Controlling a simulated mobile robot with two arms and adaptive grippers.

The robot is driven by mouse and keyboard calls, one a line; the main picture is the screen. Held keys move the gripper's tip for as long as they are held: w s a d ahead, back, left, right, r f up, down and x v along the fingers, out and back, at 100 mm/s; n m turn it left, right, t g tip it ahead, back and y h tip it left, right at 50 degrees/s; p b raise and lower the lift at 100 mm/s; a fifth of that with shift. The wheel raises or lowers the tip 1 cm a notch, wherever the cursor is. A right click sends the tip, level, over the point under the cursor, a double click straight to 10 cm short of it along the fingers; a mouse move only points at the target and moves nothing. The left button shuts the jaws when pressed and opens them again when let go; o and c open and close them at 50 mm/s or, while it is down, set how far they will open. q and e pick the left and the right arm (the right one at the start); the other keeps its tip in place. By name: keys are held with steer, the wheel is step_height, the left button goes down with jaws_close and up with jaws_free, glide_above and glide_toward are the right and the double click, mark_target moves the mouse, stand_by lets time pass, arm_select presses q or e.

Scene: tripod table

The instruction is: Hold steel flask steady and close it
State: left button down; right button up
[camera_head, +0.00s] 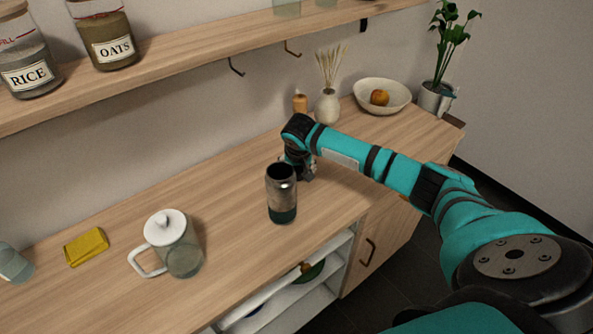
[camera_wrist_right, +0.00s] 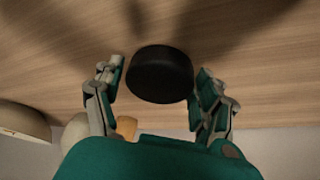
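The steel flask (camera_head: 282,196) stands upright on the wooden counter in the head view. It has a brushed metal body, a teal base and an open, dark mouth. My right gripper (camera_head: 306,171) is just behind and right of it, pointing down, partly hidden by the flask. In the right wrist view, a round black lid (camera_wrist_right: 160,75) lies on the wood between the spread fingers of my right gripper (camera_wrist_right: 157,82). A gap shows on the lid's left side; the right finger is close to it. The lid cannot be made out in the head view. My left gripper is not in view.
A vase (camera_head: 327,106), an orange bottle (camera_head: 300,103) and a fruit bowl (camera_head: 364,97) stand at the back. A shelf with jars (camera_head: 112,50) runs above. Clear counter lies left of the flask.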

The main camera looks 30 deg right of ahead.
steer(key=c, duration=0.8)
step_height(320, 180, up, 10)
steer(key=shift+r+b, duration=0.1)
steer(key=shift+b, duration=0.45)
